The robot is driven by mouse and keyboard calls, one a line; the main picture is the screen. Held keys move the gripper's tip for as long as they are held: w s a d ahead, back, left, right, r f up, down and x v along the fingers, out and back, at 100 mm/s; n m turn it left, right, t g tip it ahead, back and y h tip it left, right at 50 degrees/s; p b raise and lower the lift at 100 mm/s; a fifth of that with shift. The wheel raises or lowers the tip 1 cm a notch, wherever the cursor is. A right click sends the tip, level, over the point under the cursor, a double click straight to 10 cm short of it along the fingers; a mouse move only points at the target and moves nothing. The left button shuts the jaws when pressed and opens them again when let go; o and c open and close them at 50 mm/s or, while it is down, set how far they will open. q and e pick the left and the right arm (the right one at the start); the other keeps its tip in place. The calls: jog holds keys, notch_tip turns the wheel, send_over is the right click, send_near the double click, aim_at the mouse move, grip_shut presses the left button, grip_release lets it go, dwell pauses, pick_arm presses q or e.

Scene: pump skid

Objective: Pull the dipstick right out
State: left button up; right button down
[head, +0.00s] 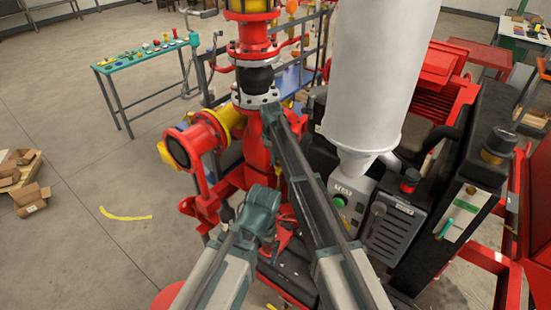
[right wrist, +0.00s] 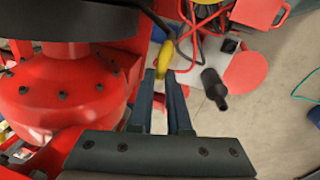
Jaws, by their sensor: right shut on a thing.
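In the right wrist view, my right gripper (right wrist: 161,77) is shut on a small yellow piece (right wrist: 166,56) that looks like the dipstick's handle. The handle shows just beyond the fingertips. No rod shows below it, so I cannot tell how far it stands in or out of its tube. A red rounded pump housing (right wrist: 68,90) with bolts is close on the left of the gripper. In the head view my arm links cover the middle, and I cannot make out the fingertips or the dipstick.
A white cylindrical vessel (head: 379,80) and a control box with a green button (head: 340,202) stand on the right of the skid. A red flanged pipe (head: 186,145) juts out left. A teal-topped bench (head: 145,57) stands back left. The floor on the left is mostly open.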

jog(key=shift+r, duration=0.65)
pick_arm(q)
jog(key=shift+r, duration=0.55)
pick_arm(e)
jog(key=shift+f, duration=0.1)
jog(key=c, duration=0.9)
grip_release()
jog(key=shift+o, duration=0.2)
pick_arm(q)
notch_tip(320, 180, up, 14)
jog(key=p, duration=1.4)
jog(key=shift+f, duration=0.15)
pick_arm(e)
notch_tip(320, 180, up, 14)
jog(key=s, duration=0.1)
jog(key=shift+s+a+f, duration=0.15)
jog(key=shift+s+a, duration=0.2)
jog(key=shift+a, duration=0.1)
